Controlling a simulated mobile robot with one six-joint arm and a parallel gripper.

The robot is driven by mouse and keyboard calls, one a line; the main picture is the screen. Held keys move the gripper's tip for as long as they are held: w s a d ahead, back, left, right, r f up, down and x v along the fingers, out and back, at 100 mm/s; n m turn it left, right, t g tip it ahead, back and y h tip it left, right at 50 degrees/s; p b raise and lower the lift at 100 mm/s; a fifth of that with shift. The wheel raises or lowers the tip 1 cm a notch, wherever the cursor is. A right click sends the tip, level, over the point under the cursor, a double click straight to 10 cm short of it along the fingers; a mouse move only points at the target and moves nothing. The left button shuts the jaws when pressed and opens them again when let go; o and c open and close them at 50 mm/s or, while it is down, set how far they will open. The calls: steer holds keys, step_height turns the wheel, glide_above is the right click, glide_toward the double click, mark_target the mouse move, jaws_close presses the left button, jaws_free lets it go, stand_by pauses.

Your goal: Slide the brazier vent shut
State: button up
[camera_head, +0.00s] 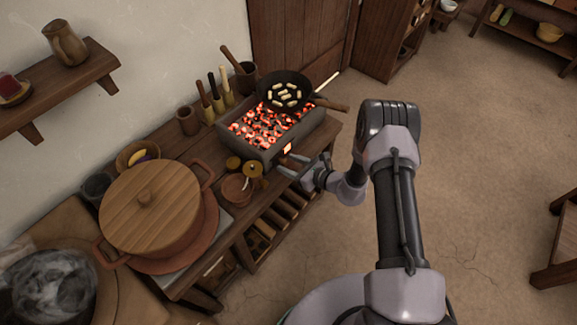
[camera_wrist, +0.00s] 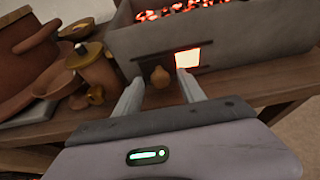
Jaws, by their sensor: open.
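The grey brazier (camera_head: 262,150) full of glowing coals stands on the wooden bench. Its front wall also shows in the wrist view (camera_wrist: 240,40). The vent opening (camera_wrist: 187,58) in that wall glows orange. To the left of it is a dark vent slide with a round wooden knob (camera_wrist: 160,76). The opening stands uncovered. My gripper (camera_head: 293,165) is in front of the brazier's front wall. In the wrist view my gripper (camera_wrist: 160,88) is open, with one finger on each side of the knob. I cannot tell whether either finger touches it.
A pan with pale pieces (camera_head: 285,90) sits over the brazier's back end. A brass-coloured pot (camera_wrist: 100,70) and small bowls stand close left of my gripper. A large lidded pot (camera_head: 150,205) fills the bench's near end.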

steer(key=shift+w+a+f, duration=0.1)
steer(key=shift+w+a, duration=0.15)
steer(key=shift+a, duration=0.05)
jaws_close()
stand_by(1.3)
